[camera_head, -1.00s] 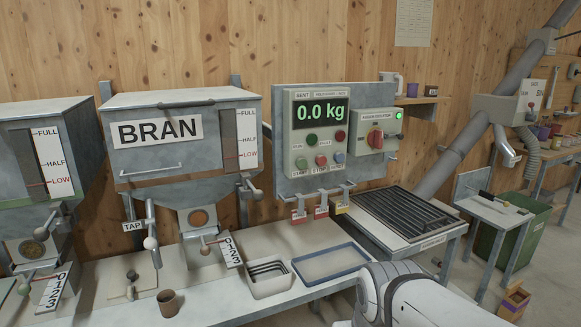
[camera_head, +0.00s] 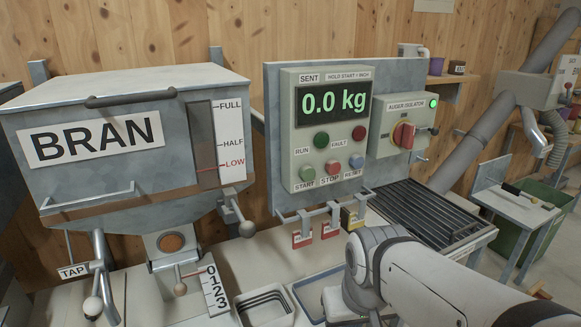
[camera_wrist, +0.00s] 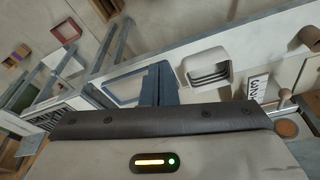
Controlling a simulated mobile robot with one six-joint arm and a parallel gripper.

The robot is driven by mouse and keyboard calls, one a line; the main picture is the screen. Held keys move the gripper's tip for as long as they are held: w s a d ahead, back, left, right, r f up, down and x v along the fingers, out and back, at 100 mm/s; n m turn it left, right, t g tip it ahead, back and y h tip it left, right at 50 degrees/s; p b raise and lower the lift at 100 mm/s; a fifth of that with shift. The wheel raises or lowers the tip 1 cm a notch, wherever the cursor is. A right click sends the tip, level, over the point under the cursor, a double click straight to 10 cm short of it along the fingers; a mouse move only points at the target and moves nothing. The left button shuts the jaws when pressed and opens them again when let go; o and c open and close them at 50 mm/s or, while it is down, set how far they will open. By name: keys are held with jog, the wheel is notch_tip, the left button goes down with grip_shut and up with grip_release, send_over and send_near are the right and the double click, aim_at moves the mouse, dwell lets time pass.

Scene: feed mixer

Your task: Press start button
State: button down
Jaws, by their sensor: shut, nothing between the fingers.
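The start button (camera_head: 306,170) is green and sits at the lower left of the grey control box (camera_head: 288,130), above the label START. The red stop button (camera_head: 333,168) and the blue reset button (camera_head: 356,161) are to its right. The display (camera_head: 335,103) reads 0.0 kg. My gripper (camera_wrist: 160,80) shows in the wrist view with its dark fingers together and nothing between them, over the bench with the trays. In the head view my arm is at the lower right, below the panel, and the fingers are not visible. The start button does not show in the wrist view.
Red and yellow tags (camera_head: 303,240) hang on hooks below the panel. The auger isolator (camera_head: 403,135) with its red knob is right of the control box. The bran hopper (camera_head: 85,97) stands at left, and a dark grate (camera_head: 430,212) lies at right. A blue-rimmed tray (camera_wrist: 122,90) is below.

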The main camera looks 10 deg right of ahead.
jog(key=shift+w+a+r, duration=0.1)
jog(key=shift+r, duration=0.05)
jog(key=w+d+r+m+t+y+p, duration=0.2)
jog(key=w+r+m+t+p, duration=0.4)
jog(key=w+r+m+p, duration=0.4)
jog(key=w+r+m+y, duration=0.1)
jog(key=w+r+m, duration=0.3)
jog(key=w+r, duration=0.3)
notch_tip(320, 180, up, 2)
jog(key=shift+w+d, duration=0.2)
jog(key=shift+f, duration=0.1)
send_near(314, 180)
jog(key=a+f, duration=0.3)
jog(key=f, duration=0.1)
jog(key=shift+w+a+p, duration=0.3)
jog(key=shift+w+p, duration=0.2)
jog(key=shift+w, duration=0.05)
